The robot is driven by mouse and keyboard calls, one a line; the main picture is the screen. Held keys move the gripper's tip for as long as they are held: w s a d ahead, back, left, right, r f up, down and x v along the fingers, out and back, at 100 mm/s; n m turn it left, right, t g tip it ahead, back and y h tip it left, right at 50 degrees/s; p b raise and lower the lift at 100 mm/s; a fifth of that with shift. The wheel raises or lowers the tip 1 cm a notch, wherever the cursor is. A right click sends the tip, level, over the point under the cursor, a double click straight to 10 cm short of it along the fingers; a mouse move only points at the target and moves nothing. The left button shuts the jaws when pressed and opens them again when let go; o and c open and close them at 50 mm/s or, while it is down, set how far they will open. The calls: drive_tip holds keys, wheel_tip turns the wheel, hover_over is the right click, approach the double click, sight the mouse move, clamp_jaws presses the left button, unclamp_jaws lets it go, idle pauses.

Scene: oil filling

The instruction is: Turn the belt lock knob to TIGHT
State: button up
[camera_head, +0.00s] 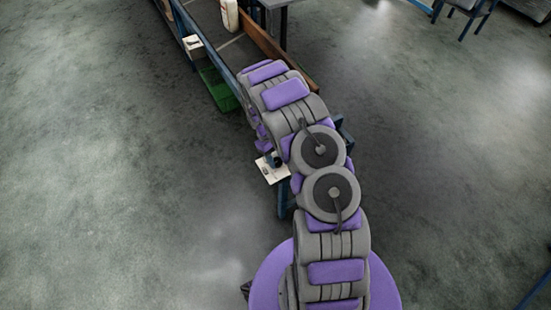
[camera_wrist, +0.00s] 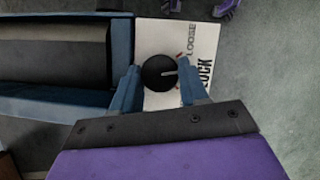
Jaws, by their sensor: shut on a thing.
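The belt lock knob (camera_wrist: 158,72) is a round black knob on a white panel (camera_wrist: 150,32) in the wrist view. Its pale pointer line points right and slightly up in that view. The panel reads "LOOSE" above right of the knob and "LOCK" to the right; a TIGHT mark is not visible. My gripper (camera_wrist: 159,76) is shut on the knob, with one blue finger on each side. In the head view the white panel (camera_head: 268,175) shows beside my arm, and the fingers are mostly hidden.
The blue-framed conveyor (camera_wrist: 55,55) lies left of the panel in the wrist view. In the head view a white bottle (camera_head: 229,14) is on the belt, with a pale box (camera_head: 193,46) and green bin (camera_head: 217,86) at its left side. Open floor lies left and right.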

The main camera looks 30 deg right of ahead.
drive_tip(key=m+y, duration=0.1)
drive_tip(key=m, duration=0.2)
drive_tip(key=m+y+p, duration=0.1)
drive_tip(key=m, duration=0.2)
drive_tip(key=shift+d+r+m+y, duration=0.1)
drive_tip(key=shift+d+m+y, duration=0.1)
drive_tip(key=shift+m+y, duration=0.1)
drive_tip(key=m+p, duration=0.1)
drive_tip(key=m, duration=0.1)
drive_tip(key=m+t+y+p, duration=0.1)
drive_tip(key=m, duration=0.2)
drive_tip(key=shift+d+y+p, duration=0.15)
drive_tip(key=shift+y+p, duration=0.15)
drive_tip(key=o, duration=1)
drive_tip(key=p+v, duration=0.1)
drive_tip(key=v, duration=1.6)
drive_tip(key=shift+d+p, duration=0.25)
drive_tip(key=shift+p, duration=0.15)
